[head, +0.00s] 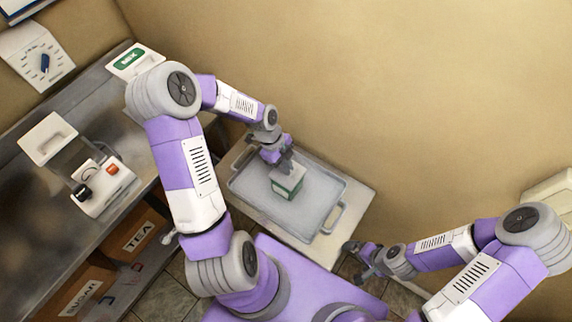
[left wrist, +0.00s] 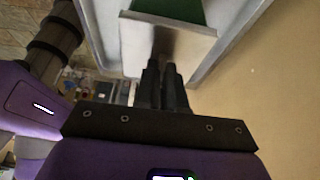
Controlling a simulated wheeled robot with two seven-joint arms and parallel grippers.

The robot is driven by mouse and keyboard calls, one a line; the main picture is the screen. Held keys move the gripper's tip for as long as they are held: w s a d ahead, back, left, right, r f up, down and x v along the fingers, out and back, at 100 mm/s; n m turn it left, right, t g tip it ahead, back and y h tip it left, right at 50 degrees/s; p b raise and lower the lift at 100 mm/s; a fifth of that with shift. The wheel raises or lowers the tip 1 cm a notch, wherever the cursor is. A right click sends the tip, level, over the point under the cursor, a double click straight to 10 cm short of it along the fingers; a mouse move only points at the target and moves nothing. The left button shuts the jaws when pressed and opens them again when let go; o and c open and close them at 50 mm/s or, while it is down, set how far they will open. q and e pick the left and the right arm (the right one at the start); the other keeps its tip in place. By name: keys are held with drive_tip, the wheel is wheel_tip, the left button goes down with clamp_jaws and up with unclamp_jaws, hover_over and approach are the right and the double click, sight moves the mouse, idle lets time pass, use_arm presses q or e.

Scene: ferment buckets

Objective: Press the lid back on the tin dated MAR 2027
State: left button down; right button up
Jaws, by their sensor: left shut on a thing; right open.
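A green tin (head: 289,193) stands on a grey tray, with a pale metal lid (head: 287,178) at its top. I cannot tell whether the lid is fully seated. My left gripper (head: 280,165) points down at the lid and is shut on it. In the left wrist view, the closed fingers (left wrist: 163,85) meet the metal lid (left wrist: 185,42), with the green tin side (left wrist: 170,8) beyond it. The grip point is mostly hidden by the fingers. No date is readable on the tin. My right gripper (head: 357,257) is open and empty, right of the tray.
The tray (head: 329,222) with handles lies on a pale table (head: 361,196).

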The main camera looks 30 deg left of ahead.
use_arm(q)
drive_tip(key=shift+f, duration=0.15)
idle(0.5)
drive_tip(key=c, duration=1.2)
unclamp_jaws()
drive_tip(key=shift+o, duration=0.5)
drive_tip(key=o, duration=0.4)
drive_tip(key=shift+r+p, duration=2.8)
drive_tip(key=shift+r, duration=0.8)
